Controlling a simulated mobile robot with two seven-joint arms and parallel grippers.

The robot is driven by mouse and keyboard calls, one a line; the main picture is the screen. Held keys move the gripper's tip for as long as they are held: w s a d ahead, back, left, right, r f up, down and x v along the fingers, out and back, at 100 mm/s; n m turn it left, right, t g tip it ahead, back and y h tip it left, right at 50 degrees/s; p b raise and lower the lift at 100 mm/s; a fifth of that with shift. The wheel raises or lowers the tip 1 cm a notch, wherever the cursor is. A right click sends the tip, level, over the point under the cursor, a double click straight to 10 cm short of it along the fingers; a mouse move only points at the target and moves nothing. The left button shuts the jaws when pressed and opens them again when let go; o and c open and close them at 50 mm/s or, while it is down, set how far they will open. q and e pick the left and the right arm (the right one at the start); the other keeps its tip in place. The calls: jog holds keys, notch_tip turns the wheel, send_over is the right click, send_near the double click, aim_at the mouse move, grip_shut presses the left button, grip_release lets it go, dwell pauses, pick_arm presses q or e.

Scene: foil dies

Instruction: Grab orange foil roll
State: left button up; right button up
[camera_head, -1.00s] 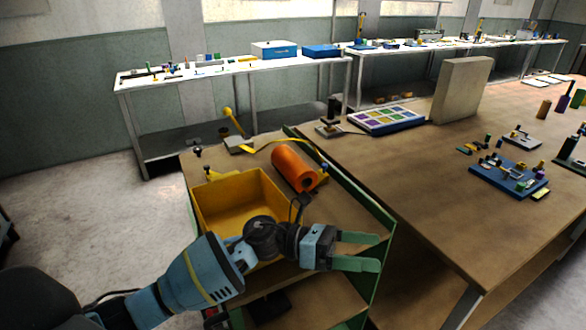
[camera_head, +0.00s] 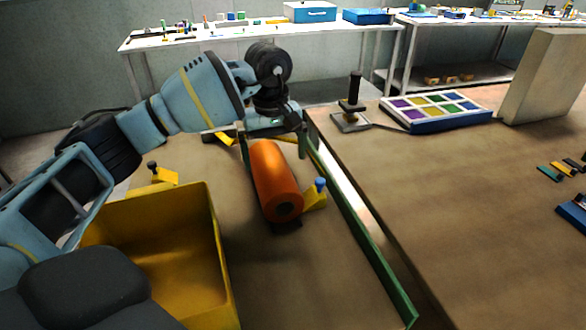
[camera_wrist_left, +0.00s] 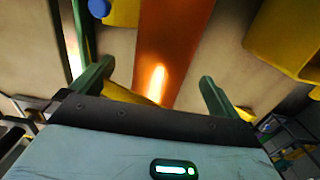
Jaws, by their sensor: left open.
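The orange foil roll (camera_head: 274,180) lies on the brown cart top, its near end with a dark core facing me in the head view. My left gripper (camera_head: 272,136) is above the roll's far end, fingers pointing down. In the left wrist view the orange roll (camera_wrist_left: 172,50) runs between the two green fingers of the open left gripper (camera_wrist_left: 157,82), with space on both sides. Whether the fingertips reach down beside the roll is hard to tell. My right gripper does not show.
A yellow bin (camera_head: 218,240) stands left of the roll. A green rail (camera_head: 360,240) edges the cart on the right. A colored tray (camera_head: 437,110) and a black-handled tool (camera_head: 353,105) stand on the larger table.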

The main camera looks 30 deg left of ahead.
pick_arm(q)
jog(key=shift+w+a+r, duration=0.1)
jog(key=shift+a+r, duration=0.3)
jog(key=shift+a, duration=0.1)
jog(key=shift+s+f, duration=0.25)
jog(key=shift+f, duration=0.45)
jog(key=shift+w+f+p, duration=0.15)
jog(key=shift+f, duration=1.45)
jog(key=shift+w+f+p, duration=0.15)
jog(key=shift+f, duration=1.45)
jog(key=shift+c, duration=0.4)
jog(key=shift+r, duration=0.1)
jog(key=c, duration=1.4)
jog(key=shift+r, duration=0.1)
notch_tip(320, 180, up, 10)
jog(key=shift+f, duration=0.1)
